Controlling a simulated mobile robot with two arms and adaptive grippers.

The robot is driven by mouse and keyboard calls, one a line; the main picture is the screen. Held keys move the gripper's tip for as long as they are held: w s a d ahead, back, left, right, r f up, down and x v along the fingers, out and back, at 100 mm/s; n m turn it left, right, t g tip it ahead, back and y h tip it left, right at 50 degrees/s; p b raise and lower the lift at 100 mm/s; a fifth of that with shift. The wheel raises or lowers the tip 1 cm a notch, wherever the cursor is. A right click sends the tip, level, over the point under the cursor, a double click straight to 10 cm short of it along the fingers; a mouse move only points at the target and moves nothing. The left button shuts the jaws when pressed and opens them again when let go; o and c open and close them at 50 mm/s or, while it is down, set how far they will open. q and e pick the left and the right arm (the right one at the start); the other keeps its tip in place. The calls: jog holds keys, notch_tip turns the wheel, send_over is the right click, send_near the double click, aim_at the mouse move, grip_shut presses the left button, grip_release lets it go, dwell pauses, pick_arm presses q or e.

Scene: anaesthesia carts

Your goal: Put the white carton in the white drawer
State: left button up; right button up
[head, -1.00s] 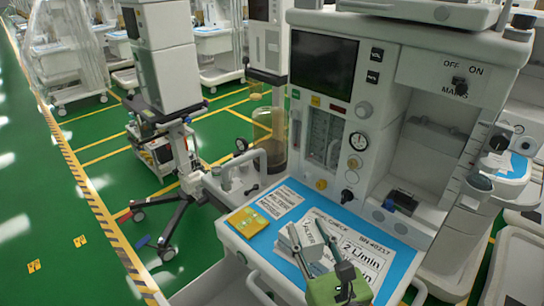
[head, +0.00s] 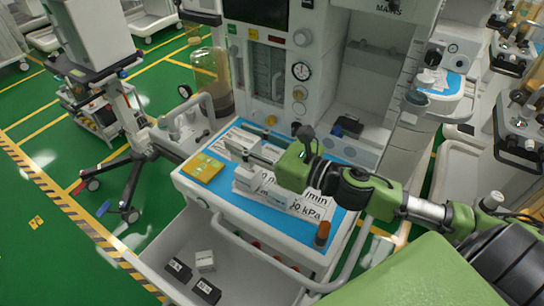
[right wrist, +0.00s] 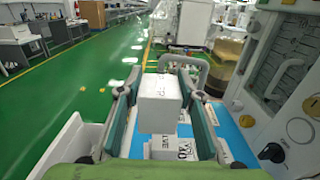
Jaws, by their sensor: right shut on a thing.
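A white carton (head: 247,179) is held between the fingers of my right gripper (head: 250,163), above the blue work surface of the cart. In the right wrist view the carton (right wrist: 158,103) stands between both fingers of the right gripper (right wrist: 158,90), and its lower end is over printed sheets. A white drawer (head: 175,238) is open below the work surface, at lower left in the head view. Inside it lie a small white box (head: 205,261) and two black boxes (head: 178,270) (head: 207,291). My left gripper is not in view.
Printed sheets and a yellow card (head: 202,168) lie on the blue surface (head: 225,198). A rail (head: 240,240) runs along its front edge, near the drawer. A small orange-topped bottle (head: 322,234) stands at its right front corner. A wheeled stand (head: 125,115) is at left.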

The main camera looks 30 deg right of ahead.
jog(key=shift+d, duration=0.1)
jog(key=w+d+f, duration=0.2)
jog(key=d+f, duration=0.1)
jog(key=w+d+f+p, duration=0.1)
jog(key=w+d+f, duration=0.2)
jog(key=d, duration=0.1)
jog(key=w+d+f, duration=0.3)
jog(key=shift+d, duration=0.2)
jog(key=f, duration=0.3)
jog(key=shift+w+d, duration=0.25)
jog(key=shift+d, duration=0.05)
jog(key=shift+f, duration=0.3)
jog(key=shift+f, duration=0.25)
jog(key=o, duration=1.1)
jog(key=shift+r, duration=0.1)
